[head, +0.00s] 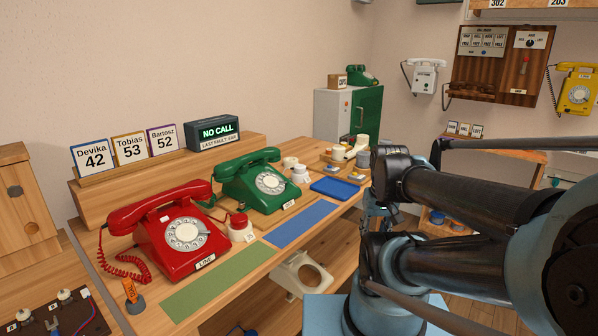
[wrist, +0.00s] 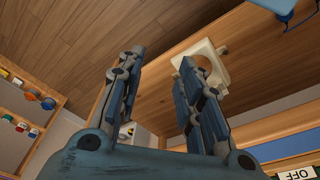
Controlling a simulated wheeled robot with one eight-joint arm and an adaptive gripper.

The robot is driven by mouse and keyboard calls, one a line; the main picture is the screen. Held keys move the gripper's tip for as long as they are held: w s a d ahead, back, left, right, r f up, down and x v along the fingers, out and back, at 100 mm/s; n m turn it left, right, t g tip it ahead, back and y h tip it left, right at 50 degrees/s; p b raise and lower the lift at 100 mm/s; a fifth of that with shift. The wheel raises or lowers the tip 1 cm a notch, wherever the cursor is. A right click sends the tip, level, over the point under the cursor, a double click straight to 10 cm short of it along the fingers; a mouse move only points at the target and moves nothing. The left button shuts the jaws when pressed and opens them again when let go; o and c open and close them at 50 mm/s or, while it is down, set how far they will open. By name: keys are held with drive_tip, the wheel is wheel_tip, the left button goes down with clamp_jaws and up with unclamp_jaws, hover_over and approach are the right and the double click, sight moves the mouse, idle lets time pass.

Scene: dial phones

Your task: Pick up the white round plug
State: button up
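I cannot single out the white round plug with certainty. In the head view, a small white round piece (head: 338,152) on the wooden tray at the far right end of the desk may be it, but it is too small to tell. In the wrist view, small white, orange and blue round pieces sit on wooden racks at the left edge, including an orange one (wrist: 32,95) and a blue one (wrist: 48,103). My gripper (wrist: 163,62) is open, its two fingers wide apart with nothing between them. In the head view my arm hides much of the area to the right.
A red phone (head: 183,232) and a green phone (head: 262,180) stand on the desk. A blue tray (head: 335,188) lies near its front edge.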

drive_tip(key=o, duration=0.4)
drive_tip(key=shift+s+r, duration=0.15)
drive_tip(key=shift+o, duration=1.3)
drive_tip(key=w+a+r+n, duration=0.2)
drive_tip(key=w+r+n, duration=0.2)
drive_tip(key=r, duration=0.5)
drive_tip(key=shift+w+a+n, duration=0.3)
drive_tip(key=shift+w+a, duration=0.05)
drive_tip(key=shift+w, duration=0.6)
wheel_tip(320, 180, up, 17)
drive_tip(key=n+g, duration=0.2)
drive_tip(key=n, duration=1.4)
hover_over(300, 166)
drive_tip(key=f, duration=1.2)
drive_tip(key=shift+s+d, duration=0.15)
drive_tip(key=shift+s, duration=0.05)
drive_tip(key=shift+w+f, duration=0.2)
drive_tip(key=shift+f, duration=2.45)
